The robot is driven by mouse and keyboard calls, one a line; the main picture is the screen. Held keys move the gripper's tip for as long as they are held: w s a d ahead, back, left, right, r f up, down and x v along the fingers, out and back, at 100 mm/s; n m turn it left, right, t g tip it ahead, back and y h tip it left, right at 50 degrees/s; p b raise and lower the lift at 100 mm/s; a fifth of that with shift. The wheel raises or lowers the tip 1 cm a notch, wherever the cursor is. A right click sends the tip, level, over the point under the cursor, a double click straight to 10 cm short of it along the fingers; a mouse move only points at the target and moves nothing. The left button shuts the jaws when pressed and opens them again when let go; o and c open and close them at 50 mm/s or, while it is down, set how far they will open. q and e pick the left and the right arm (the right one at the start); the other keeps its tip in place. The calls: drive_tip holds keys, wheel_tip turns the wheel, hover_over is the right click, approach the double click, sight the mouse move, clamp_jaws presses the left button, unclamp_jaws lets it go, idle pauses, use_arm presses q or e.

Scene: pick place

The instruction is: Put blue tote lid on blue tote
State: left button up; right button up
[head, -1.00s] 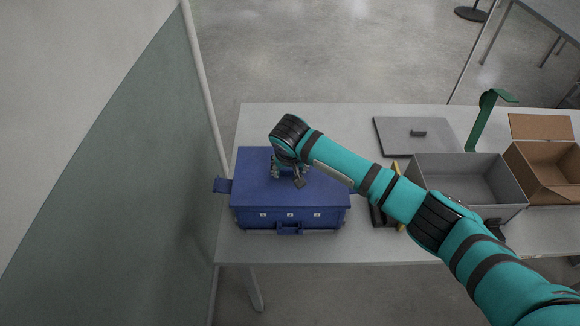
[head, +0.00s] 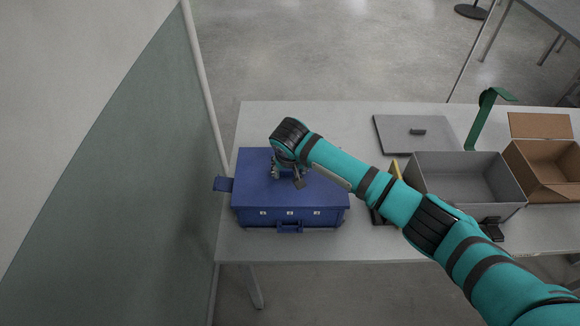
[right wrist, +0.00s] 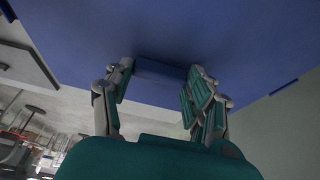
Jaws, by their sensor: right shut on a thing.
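The blue tote lid (head: 250,170) lies over the top of the blue tote (head: 290,220), which stands at the left end of the table. The lid looks level and its edges look close to the tote's rim. My right gripper (head: 290,182) is above the lid's middle, shut on its raised handle. In the right wrist view the two fingers (right wrist: 160,88) are on either side of the lid's handle (right wrist: 158,72), and the lid's blue surface (right wrist: 220,35) fills the upper part. The arm hides part of the lid's right side. My left gripper is not in view.
A grey lid (head: 410,137) lies on the table (head: 340,120) behind an open grey tote (head: 465,195). An open cardboard box (head: 545,175) and a green stand (head: 484,120) are at the right. A wall panel (head: 150,180) stands close on the left.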

idle(0.4)
drive_tip(key=o, duration=1.4)
drive_tip(key=shift+c, duration=0.3)
wheel_tip(320, 180, up, 8)
drive_tip(key=p, duration=0.8)
drive_tip(key=shift+p, duration=0.3)
